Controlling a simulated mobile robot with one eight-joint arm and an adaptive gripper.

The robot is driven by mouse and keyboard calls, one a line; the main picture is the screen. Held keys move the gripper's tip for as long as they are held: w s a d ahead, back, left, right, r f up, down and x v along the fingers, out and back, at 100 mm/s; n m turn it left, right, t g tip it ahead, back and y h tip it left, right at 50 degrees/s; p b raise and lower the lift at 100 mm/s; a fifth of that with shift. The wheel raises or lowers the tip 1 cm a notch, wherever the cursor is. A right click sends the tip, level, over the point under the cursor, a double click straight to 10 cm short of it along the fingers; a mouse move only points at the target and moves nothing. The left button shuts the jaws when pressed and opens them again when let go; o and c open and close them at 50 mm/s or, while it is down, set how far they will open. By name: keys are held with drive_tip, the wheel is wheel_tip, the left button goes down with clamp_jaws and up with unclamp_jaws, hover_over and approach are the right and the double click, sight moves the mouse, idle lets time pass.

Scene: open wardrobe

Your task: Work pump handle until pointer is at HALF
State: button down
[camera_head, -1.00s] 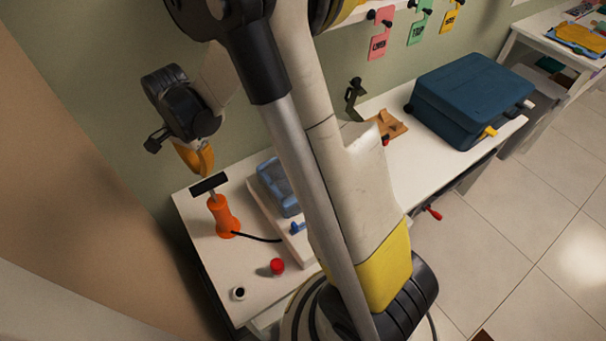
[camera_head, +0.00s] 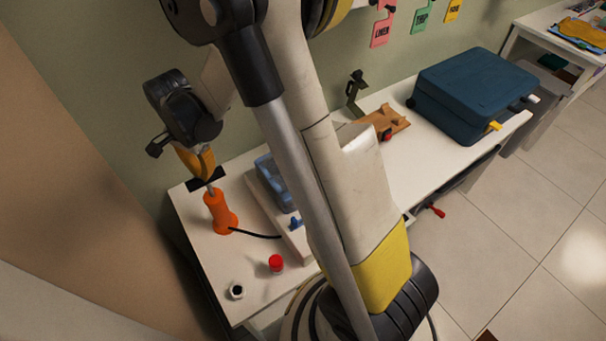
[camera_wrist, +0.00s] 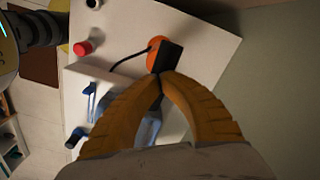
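The hand pump has an orange body (camera_head: 219,212), a thin metal rod and a black T-shaped handle (camera_head: 193,186). It stands upright at the left end of the white table. The rod shows a short length above the body. My gripper (camera_head: 206,178) has orange fingers pointing down at the middle of the handle. In the wrist view the curved fingertips (camera_wrist: 165,76) come close together at the black handle (camera_wrist: 172,54), which shows on both sides of them. Whether they squeeze it is unclear. A black hose runs from the pump towards a board. I see no readable pointer or HALF mark.
A blue case-like object (camera_head: 264,172) lies on the board beside the pump. A red-capped item (camera_head: 276,263) and a small dark-topped cup (camera_head: 236,291) stand near the front edge. A large dark blue case (camera_head: 470,92) is farther right. My arm hides the table's middle.

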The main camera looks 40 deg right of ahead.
sight(208, 184)
wheel_tip(208, 184, down, 5)
drive_tip(key=b, duration=0.3)
drive_tip(key=shift+b, duration=0.35)
wheel_tip(208, 184, up, 10)
drive_tip(key=p, duration=0.7)
drive_tip(key=shift+f, duration=0.1)
idle(0.6)
wheel_tip(208, 184, down, 10)
drive_tip(key=b, duration=0.8)
wheel_tip(208, 184, up, 10)
drive_tip(key=p, duration=0.6)
drive_tip(key=shift+p, duration=0.4)
drive_tip(key=shift+r, duration=0.2)
idle(0.5)
drive_tip(key=shift+r+p, duration=2.05)
drive_tip(key=shift+r, duration=0.9)
